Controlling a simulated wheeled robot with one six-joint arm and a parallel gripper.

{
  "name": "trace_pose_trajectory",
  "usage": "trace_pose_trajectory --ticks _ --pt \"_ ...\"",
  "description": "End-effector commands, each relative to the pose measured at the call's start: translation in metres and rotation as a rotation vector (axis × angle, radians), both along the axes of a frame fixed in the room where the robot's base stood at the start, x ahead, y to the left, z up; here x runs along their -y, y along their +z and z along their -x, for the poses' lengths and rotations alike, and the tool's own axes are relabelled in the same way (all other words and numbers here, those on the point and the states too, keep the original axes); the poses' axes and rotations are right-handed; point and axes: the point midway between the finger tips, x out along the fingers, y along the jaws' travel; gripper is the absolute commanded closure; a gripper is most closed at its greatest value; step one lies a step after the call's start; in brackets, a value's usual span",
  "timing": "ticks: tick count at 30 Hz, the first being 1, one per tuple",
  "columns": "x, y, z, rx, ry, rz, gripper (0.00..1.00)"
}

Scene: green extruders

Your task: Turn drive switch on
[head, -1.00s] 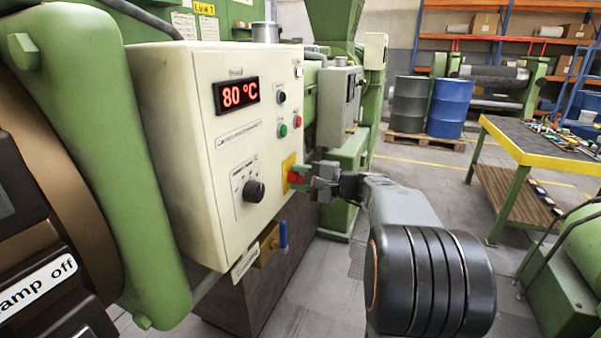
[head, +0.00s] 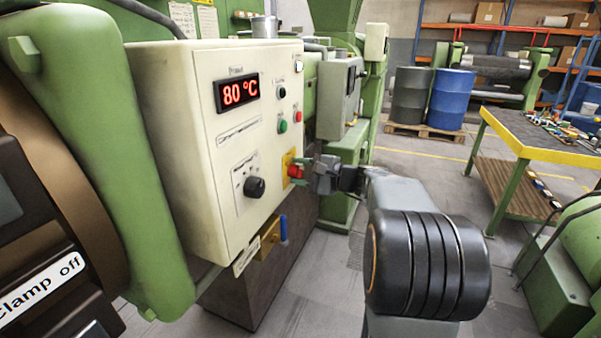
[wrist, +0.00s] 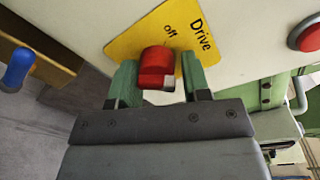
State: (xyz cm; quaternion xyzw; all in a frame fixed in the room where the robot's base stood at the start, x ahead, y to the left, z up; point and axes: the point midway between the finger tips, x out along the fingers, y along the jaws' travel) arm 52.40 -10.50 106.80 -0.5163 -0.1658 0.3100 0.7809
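The red drive switch (wrist: 156,68) sits on a yellow plate (wrist: 128,42) marked "Drive" and "off" in the wrist view. In the head view the red switch (head: 294,171) is on the right front of the cream control panel (head: 190,120). My gripper (wrist: 158,80) has its two green fingers apart, one on each side of the switch. A small gap shows beside the switch, and I cannot tell whether either finger touches it. In the head view my gripper (head: 305,171) is right at the switch.
The panel also carries an "80 °C" display (head: 239,92), a black knob (head: 255,187), a green button (head: 282,127) and a red button (wrist: 306,37). A blue-handled valve (head: 283,230) is below. A workbench (head: 545,155) and drums (head: 448,100) stand further right.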

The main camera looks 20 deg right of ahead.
Motion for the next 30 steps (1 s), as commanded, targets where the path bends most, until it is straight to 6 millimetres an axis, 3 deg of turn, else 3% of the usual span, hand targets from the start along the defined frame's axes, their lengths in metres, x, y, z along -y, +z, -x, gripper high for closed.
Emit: trace_pose_trajectory --ticks 6,17,30 --pt "-0.001 0.000 0.000 -0.001 0.003 0.001 0.40" --pt "0.006 -0.001 0.007 -0.003 0.000 0.001 0.40" --pt "0.062 0.005 0.071 -0.002 -0.002 0.001 0.40"
